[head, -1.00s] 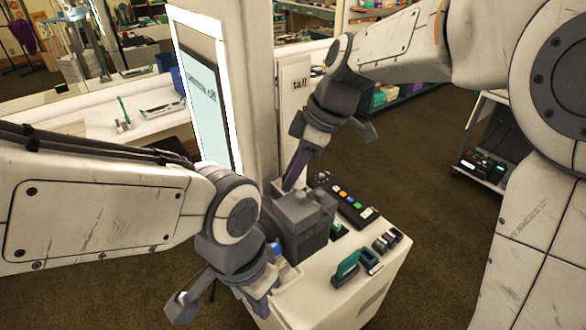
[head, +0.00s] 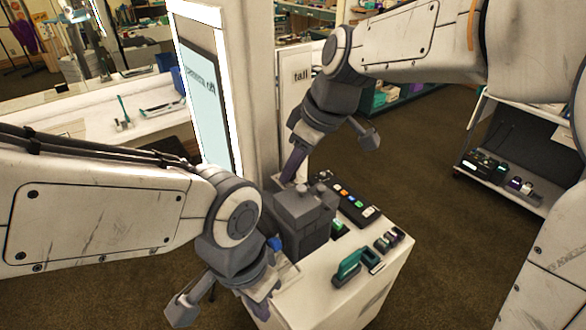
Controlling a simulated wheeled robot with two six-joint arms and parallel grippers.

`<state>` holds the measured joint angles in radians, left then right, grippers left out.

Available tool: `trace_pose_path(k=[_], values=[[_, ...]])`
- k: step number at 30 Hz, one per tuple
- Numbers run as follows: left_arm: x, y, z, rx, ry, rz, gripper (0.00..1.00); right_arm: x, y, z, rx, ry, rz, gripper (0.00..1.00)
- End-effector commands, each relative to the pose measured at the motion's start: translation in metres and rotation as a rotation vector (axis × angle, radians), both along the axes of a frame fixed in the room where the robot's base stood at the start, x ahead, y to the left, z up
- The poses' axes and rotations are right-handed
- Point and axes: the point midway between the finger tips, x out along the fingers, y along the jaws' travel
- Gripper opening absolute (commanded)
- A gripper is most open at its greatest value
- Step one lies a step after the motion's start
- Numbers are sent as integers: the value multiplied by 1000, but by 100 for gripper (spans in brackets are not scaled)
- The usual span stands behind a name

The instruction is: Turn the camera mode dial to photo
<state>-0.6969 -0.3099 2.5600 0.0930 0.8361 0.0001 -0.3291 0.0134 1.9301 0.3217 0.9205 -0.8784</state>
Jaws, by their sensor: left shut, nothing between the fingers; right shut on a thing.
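A dark grey, boxy camera (head: 301,222) stands on the white-topped stand, with small raised knobs on its top. I cannot make out the mode dial's markings or which mode it points to. My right gripper (head: 288,180) reaches down to the far left edge of the camera's top. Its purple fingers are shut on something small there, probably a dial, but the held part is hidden. My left gripper (head: 261,309) is shut and empty, low beside the stand's near left side, apart from the camera.
The white stand (head: 335,297) also carries a black button panel (head: 348,203), a teal-handled tool (head: 349,266) and small dark blocks (head: 389,240). A lit panel (head: 204,90) and post rise behind. A shelf cart (head: 500,165) stands at right; the floor between is clear.

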Motion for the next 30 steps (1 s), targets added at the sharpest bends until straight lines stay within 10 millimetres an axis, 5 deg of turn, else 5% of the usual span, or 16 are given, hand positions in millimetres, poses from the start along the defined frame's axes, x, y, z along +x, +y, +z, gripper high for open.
trace_pose_path(k=[18, 30], values=[[0, 0, -4, 0, 0, 1, 0, -4, 4, 1, -1, -3, -520, 0], [0, 0, -4, 0, 0, 1, 0, -4, 5, 1, 0, 1, -667, 0]])
